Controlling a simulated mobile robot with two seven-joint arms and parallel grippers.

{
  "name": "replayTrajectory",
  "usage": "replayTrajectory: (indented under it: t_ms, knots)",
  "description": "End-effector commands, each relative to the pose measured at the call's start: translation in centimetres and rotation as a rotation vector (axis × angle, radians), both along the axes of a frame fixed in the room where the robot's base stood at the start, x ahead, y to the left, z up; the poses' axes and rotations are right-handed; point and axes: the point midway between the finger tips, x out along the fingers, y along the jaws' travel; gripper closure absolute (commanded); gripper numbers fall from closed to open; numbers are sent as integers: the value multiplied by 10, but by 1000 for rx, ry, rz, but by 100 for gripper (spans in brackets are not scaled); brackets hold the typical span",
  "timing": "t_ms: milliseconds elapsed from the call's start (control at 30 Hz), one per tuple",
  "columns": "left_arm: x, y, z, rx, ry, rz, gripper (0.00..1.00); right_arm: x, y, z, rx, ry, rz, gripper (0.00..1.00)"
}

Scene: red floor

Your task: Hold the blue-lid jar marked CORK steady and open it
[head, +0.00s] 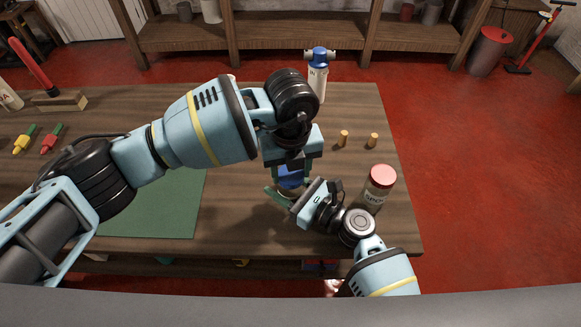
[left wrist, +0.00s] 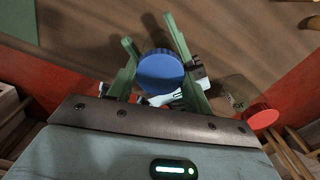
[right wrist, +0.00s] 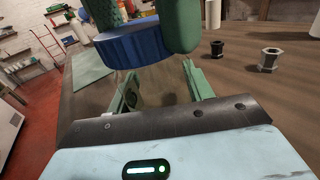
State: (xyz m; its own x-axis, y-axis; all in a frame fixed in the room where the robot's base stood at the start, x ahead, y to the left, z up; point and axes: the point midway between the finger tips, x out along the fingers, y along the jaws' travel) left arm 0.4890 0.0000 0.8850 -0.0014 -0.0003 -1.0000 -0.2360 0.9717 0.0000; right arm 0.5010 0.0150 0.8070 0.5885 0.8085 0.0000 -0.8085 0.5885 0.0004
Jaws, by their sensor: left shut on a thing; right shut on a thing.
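The jar's blue lid (head: 290,180) shows under my left gripper (head: 293,170), which reaches down from above and is shut on it. In the left wrist view the round blue lid (left wrist: 160,70) sits between the green fingers. My right gripper (head: 287,196) comes in from the lower right and is shut on the jar body below the lid. In the right wrist view the blue lid (right wrist: 135,46) is above the right fingers, with the clear-looking jar body (right wrist: 155,88) between them. The jar's label is hidden, and I cannot tell whether lid and jar are apart.
A red-lid jar (head: 380,185) stands close to the right of my right gripper. A blue-topped white bottle (head: 318,75) stands behind. Two small tan pieces (head: 343,138) stand at right. A green mat (head: 160,205) lies at left. The table's right edge is near.

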Motion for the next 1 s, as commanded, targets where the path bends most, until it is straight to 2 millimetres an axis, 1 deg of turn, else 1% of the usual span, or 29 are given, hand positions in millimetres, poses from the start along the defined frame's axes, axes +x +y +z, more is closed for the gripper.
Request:
replayTrajectory:
  t_ms: [567, 1000]
  knots:
    - [0, 0, 1, 0, 0, -1, 77, 0, 0, -1, -1, 1, 0, 100]
    - [0, 0, 13, -1, -1, 0, 77, 0, 0, -1, -1, 1, 1, 100]
